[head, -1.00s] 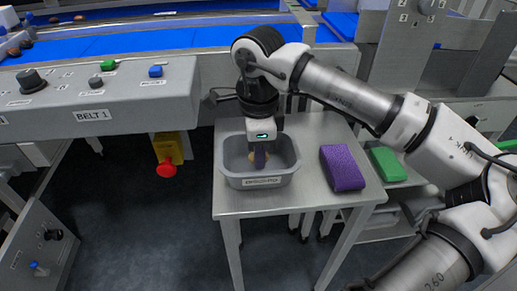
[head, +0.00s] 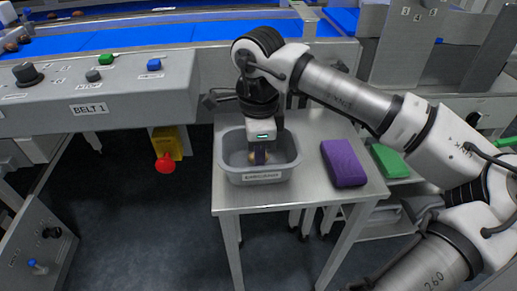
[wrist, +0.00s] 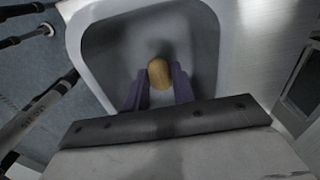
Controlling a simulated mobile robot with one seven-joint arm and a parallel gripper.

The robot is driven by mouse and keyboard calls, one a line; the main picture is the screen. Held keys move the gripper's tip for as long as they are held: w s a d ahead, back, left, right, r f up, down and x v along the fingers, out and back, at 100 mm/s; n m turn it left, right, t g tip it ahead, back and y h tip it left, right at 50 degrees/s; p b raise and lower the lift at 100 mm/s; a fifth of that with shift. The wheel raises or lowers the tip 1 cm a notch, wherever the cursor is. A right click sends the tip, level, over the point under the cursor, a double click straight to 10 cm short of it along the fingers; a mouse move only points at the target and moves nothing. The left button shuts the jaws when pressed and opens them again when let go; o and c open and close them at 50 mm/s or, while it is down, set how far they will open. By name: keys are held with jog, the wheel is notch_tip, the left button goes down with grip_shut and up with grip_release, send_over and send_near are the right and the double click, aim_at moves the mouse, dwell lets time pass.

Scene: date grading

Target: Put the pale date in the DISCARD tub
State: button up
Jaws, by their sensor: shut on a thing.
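The pale date (wrist: 159,73) is yellow-brown and sits between the purple fingertips of my gripper (wrist: 160,85) in the wrist view. My gripper is shut on it, pointing down inside the grey tub (wrist: 96,45). In the head view, my gripper (head: 260,157) is within the rim of the grey tub (head: 228,165), which stands on a steel table. The tub's front label (head: 262,177) is too small to read surely. The date is above the tub's floor or close to it; I cannot tell whether it touches.
A purple block-like pad (head: 344,163) lies on the steel table (head: 310,190) right of the tub. A green one (head: 389,160) lies on a lower shelf. The BELT 1 panel (head: 140,98) and a red stop button (head: 166,163) are at left. Blue belts run behind.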

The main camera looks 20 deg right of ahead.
jog(key=shift+f+b, duration=0.5)
jog(key=shift+f, duration=0.15)
jog(key=o, duration=0.7)
